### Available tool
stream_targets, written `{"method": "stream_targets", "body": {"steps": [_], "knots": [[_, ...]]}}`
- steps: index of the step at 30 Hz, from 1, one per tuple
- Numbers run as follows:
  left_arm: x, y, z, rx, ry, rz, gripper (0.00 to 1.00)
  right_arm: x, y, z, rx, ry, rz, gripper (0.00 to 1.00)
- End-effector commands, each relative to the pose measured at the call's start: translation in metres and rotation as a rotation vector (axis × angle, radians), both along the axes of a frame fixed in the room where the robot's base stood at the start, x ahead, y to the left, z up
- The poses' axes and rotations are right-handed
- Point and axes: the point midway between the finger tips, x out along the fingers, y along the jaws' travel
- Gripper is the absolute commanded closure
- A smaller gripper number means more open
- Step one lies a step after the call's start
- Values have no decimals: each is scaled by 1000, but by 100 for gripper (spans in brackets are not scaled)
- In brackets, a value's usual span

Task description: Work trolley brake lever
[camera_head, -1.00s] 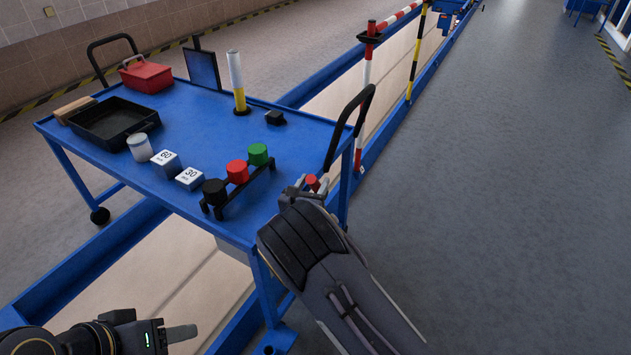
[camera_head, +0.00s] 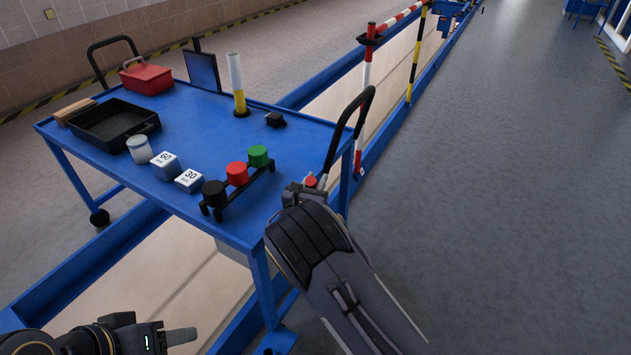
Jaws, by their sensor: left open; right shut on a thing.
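The blue trolley (camera_head: 200,100) stands at the left centre. A small red knob (camera_head: 311,181), which looks like the end of the brake lever, shows at its right end below the black push handle (camera_head: 345,128). My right gripper (camera_head: 307,188) is at the red knob and is shut on it; my forearm hides most of the fingers and whatever is below the knob. My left gripper (camera_head: 183,336) is low at the left, apart from the trolley, and is open and empty.
On the trolley are a black tray (camera_head: 112,138), a red box (camera_head: 147,78), a yellow and white cylinder (camera_head: 237,85), two numbered blocks and a rack (camera_head: 240,190) with black, red and green pieces close to my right gripper. The floor at right is clear.

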Motion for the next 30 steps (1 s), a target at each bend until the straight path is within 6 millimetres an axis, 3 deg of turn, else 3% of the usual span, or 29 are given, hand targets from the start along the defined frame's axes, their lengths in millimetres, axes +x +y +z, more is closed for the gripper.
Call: {"method": "stream_targets", "body": {"steps": [11,30], "knots": [[0,0,17,0,0,0,45,6,-4,7,51,70,-2,100],[0,0,99,0,0,0,45,35,-24,10,294,435,0,100]]}}
